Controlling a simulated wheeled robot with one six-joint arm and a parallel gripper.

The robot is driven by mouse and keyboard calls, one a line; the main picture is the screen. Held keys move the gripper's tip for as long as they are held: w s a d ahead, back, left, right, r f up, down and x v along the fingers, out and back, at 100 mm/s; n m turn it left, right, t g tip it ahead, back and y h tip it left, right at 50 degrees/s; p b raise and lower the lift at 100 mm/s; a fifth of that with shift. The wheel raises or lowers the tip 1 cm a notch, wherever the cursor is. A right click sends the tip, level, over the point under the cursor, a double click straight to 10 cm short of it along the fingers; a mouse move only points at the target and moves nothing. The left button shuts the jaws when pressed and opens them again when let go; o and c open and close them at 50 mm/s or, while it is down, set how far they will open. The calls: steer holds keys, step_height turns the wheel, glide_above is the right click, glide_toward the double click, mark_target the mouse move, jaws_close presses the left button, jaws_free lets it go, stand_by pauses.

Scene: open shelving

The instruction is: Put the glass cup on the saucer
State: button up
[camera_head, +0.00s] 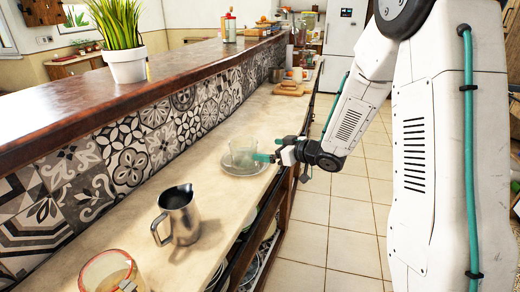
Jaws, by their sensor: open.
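The clear glass cup (241,150) stands upright over the glass saucer (232,169) on the pale counter, in the middle of the head view. It looks as if it rests on the saucer, but I cannot tell whether its base touches. My gripper (266,157) is at the right side of the cup, reaching in from the aisle side with its green-tipped fingers pointing left. Its jaws are open. The fingertips overlap the cup's right edge in this view, and I cannot tell whether they touch it.
A metal pitcher (180,214) stands nearer on the counter (130,235), and a glass jar (108,273) is at the front left. A tiled wall and raised wooden ledge (150,85) run behind. Wooden boards (291,89) lie farther back. The tiled floor at right is clear.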

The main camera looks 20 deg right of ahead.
steer(key=s+d+r+m+g+h, duration=0.3)
steer(key=s+d+r+m+h, duration=0.25)
steer(key=s+r+h, duration=0.5)
steer(key=s+a+r+g+y, duration=0.1)
steer(key=s+a+g, duration=0.3)
steer(key=s, duration=1)
steer(key=s+a+r+g+y, duration=0.1)
steer(key=s+a+g, duration=0.3)
steer(key=s, duration=1.1)
steer(key=shift+r+m+y, duration=0.15)
steer(key=shift+m+y, duration=0.2)
steer(key=shift+m, duration=0.1)
